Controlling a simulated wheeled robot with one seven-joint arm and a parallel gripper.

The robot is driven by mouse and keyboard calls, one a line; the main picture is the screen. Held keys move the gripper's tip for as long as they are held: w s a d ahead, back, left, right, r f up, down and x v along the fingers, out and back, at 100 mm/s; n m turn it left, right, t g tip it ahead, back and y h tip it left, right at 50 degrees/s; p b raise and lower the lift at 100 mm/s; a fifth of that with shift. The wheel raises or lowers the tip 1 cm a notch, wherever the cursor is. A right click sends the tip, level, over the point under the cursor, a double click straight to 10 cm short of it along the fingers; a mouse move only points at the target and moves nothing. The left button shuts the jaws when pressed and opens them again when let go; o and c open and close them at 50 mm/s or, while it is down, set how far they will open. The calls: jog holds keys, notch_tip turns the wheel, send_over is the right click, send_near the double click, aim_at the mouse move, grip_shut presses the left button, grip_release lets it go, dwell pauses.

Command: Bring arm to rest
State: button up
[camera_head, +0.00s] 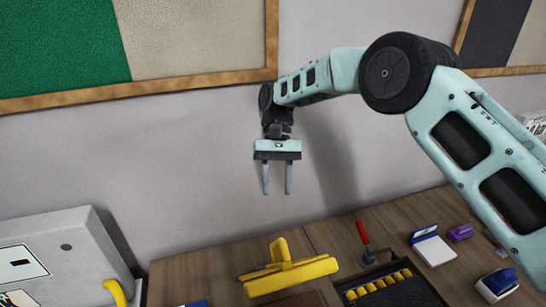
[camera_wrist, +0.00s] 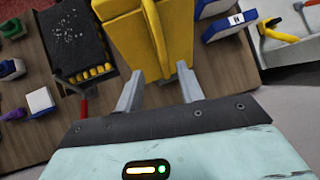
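My gripper (camera_head: 277,178) hangs with its fingers pointing down, above the back of the wooden workbench and in front of the grey wall. Its two fingers are apart with nothing between them in the head view. In the wrist view my gripper (camera_wrist: 160,88) also shows its fingers spread, with the yellow tool lying beyond them. My arm reaches in from the right side of the head view, bent at the elbow.
The wooden bench (camera_head: 200,268) holds a yellow tool (camera_head: 287,267), a red-handled tool (camera_head: 363,234), a black tray (camera_head: 395,292) with a yellow row, a blue-and-white box (camera_head: 432,246) and a purple item (camera_head: 460,232). A grey machine (camera_head: 60,250) stands left. Framed boards hang above.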

jog(key=b, duration=0.1)
jog(key=n+t+b, duration=0.3)
jog(key=b, duration=0.6)
send_over(285, 251)
jog(key=shift+f, duration=0.2)
jog(key=s+d+f+n+t+b, duration=0.1)
jog(key=s+d+f+b, duration=0.3)
jog(key=s, duration=0.4)
jog(key=s+d+f+n+t+b, duration=0.2)
jog(key=s+d+f+t+b, duration=0.1)
jog(key=s+d, duration=0.3)
jog(key=shift+s+f+b, duration=0.35)
jog(key=shift+s+f, duration=0.4)
jog(key=shift+s, duration=0.35)
